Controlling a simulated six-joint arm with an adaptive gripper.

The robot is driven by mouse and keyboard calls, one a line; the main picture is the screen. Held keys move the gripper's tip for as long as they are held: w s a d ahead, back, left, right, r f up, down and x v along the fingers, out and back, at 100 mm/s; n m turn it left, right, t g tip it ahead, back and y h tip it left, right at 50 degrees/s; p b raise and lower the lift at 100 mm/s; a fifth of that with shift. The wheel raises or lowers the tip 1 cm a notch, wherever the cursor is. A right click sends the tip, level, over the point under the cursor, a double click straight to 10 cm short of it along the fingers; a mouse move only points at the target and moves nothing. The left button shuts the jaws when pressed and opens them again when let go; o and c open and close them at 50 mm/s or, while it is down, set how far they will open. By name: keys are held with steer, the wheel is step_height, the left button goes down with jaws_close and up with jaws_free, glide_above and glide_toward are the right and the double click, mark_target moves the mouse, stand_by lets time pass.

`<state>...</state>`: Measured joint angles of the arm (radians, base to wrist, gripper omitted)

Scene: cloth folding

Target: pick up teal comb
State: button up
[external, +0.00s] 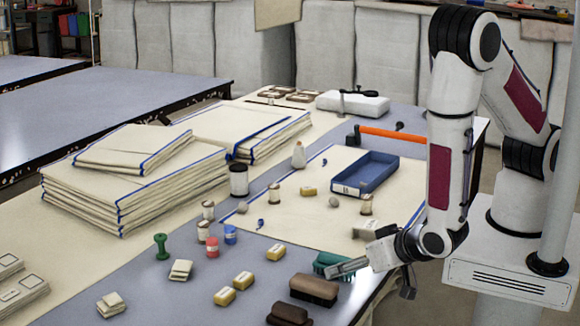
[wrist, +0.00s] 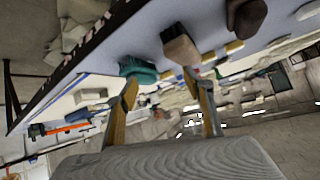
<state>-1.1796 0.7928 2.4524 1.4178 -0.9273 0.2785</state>
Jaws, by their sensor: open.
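The teal comb (external: 326,260) lies on the grey table near its front right edge in the external view. My gripper (external: 342,268) is close beside it, partly in front of it, with its fingers pointing left. In the wrist view the teal comb (wrist: 138,67) shows just beyond the tip of the left finger. A brown block-like brush shows beyond the right finger. My gripper (wrist: 160,79) is open, with nothing visible held between its fingers. I cannot tell whether a fingertip touches the comb.
The brown brush (external: 313,289) lies just in front of the comb, with a darker one (external: 288,314) nearer the camera. Yellow blocks (external: 243,281) lie to the left. A white block (external: 366,229) and a blue tray (external: 366,173) are behind. The table edge is close on the right.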

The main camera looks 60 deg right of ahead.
mark_target(339, 257)
steer(key=shift+s+d+f+n+t+h, duration=0.15)
steer(key=shift+s+d+t+h, duration=0.25)
steer(key=shift+d, duration=0.2)
steer(key=shift+s+d+r+n+t+h, duration=0.15)
steer(key=shift+s+d+t+h, duration=0.2)
steer(key=shift+d, duration=0.2)
steer(key=shift+s+d+r+t, duration=0.15)
steer(key=shift+s+d+t, duration=0.2)
steer(key=shift+d+t, duration=0.25)
steer(key=shift+w+h, duration=0.1)
steer(key=shift+h, duration=0.25)
steer(key=shift+x, duration=1.25)
steer(key=shift+d+x, duration=0.25)
steer(key=shift+x, duration=2.25)
